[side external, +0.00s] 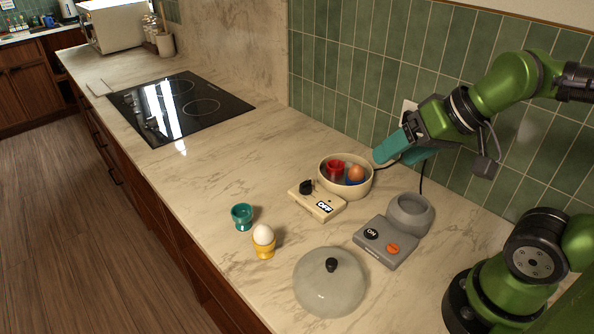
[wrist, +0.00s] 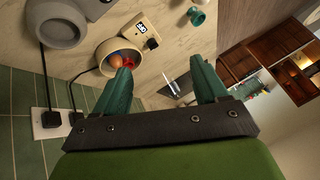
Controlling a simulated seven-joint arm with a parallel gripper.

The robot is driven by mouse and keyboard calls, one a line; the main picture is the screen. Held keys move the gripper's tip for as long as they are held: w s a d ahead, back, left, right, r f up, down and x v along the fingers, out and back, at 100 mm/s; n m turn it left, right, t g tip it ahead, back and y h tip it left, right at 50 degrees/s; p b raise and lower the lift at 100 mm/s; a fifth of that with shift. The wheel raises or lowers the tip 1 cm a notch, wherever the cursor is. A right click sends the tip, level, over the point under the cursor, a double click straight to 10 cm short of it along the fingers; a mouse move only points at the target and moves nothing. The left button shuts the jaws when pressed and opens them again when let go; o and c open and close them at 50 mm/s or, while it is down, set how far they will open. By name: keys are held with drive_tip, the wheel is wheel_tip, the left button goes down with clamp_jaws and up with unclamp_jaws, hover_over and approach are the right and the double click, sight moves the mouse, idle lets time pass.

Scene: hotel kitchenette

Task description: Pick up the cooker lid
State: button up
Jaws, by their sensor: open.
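The cooker lid (side external: 329,281) is a translucent grey dome with a black knob (side external: 331,265) on top. It lies on the counter near the front, in the side view only. My gripper (side external: 392,152) is open and empty, with teal fingers, above the counter by the tiled wall. It is beyond the lid, up and to the right of it, well apart. In the wrist view the fingers of my gripper (wrist: 162,82) are spread with nothing between them. The grey cooker base (side external: 410,214) with ON and orange buttons stands between lid and wall; it also shows in the wrist view (wrist: 62,20).
A beige cooker (side external: 323,202) marked OFF has a bowl (side external: 346,190) holding a brown egg and coloured cups. A white egg stands in a yellow cup (side external: 263,249), beside an empty teal cup (side external: 242,222). A black hob (side external: 180,104) lies farther back. Cables run along the tiled wall.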

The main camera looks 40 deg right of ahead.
drive_tip(key=c, duration=0.4)
drive_tip(key=shift+o, duration=0.2)
drive_tip(key=n+g+h, duration=0.1)
drive_tip(key=g+h, duration=0.1)
drive_tip(key=g, duration=0.5)
hover_over(331, 261)
wheel_tip(331, 261, down, 3)
wheel_tip(331, 261, down, 16)
drive_tip(key=shift+r, duration=0.1)
